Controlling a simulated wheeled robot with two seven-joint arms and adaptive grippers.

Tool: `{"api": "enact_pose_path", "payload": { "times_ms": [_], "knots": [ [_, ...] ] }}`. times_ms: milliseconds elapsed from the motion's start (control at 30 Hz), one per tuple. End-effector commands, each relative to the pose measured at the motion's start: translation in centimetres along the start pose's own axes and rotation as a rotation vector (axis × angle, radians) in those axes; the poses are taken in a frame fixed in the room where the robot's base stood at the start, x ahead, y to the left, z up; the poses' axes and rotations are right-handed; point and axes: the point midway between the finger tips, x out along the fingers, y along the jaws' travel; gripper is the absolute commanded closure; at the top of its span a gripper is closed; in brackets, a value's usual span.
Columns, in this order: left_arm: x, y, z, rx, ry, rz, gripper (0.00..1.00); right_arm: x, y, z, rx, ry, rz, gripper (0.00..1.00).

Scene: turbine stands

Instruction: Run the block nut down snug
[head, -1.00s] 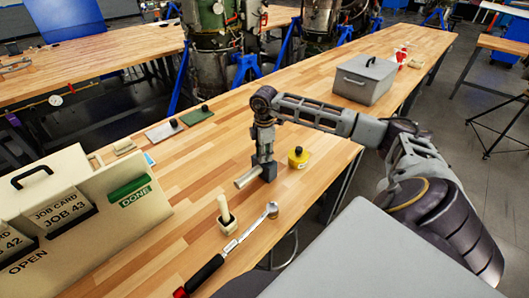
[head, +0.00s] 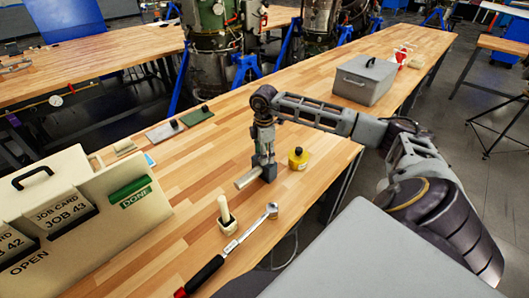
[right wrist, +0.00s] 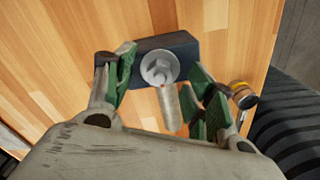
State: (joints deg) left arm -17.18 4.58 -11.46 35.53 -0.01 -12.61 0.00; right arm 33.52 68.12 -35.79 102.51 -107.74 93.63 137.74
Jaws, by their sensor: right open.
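A dark block (head: 268,172) stands on the wooden bench below my right gripper (head: 264,155). It also shows in the right wrist view (right wrist: 184,46), with a grey round, flanged nut (right wrist: 160,67) on it. A pale metal rod (right wrist: 172,108) extends from beside the nut toward the wrist; it also shows in the head view (head: 247,180), reaching to the lower left. My right gripper (right wrist: 166,88) is open, its green-padded fingers on either side of the nut and rod, with gaps visible. Whether the nut sits flush on the block is unclear. My left gripper is out of view.
A yellow-capped container (head: 298,158) stands close to the right of the block. A torque wrench (head: 235,246) and a cream holder with a peg (head: 226,216) lie nearer. A job-card box (head: 110,205) is at left, a grey metal box (head: 364,80) farther back. Bare bench lies left of the block.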

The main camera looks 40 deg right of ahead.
Motion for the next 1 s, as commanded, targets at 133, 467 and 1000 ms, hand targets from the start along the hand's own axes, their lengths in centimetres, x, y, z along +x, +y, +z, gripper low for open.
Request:
{"api": "enact_pose_path", "payload": {
  "times_ms": [133,467,1000],
  "knots": [
    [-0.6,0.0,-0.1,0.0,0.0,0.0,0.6,-1.0,0.0,0.0,0.0,0.0,0.0,0.45],
    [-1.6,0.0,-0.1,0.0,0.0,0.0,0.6,-2.6,0.0,0.0,0.0,0.001,0.001,0.45],
    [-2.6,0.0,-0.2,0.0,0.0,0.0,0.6,-4.4,0.0,0.0,0.0,0.0,0.001,0.45]
  ]
}}
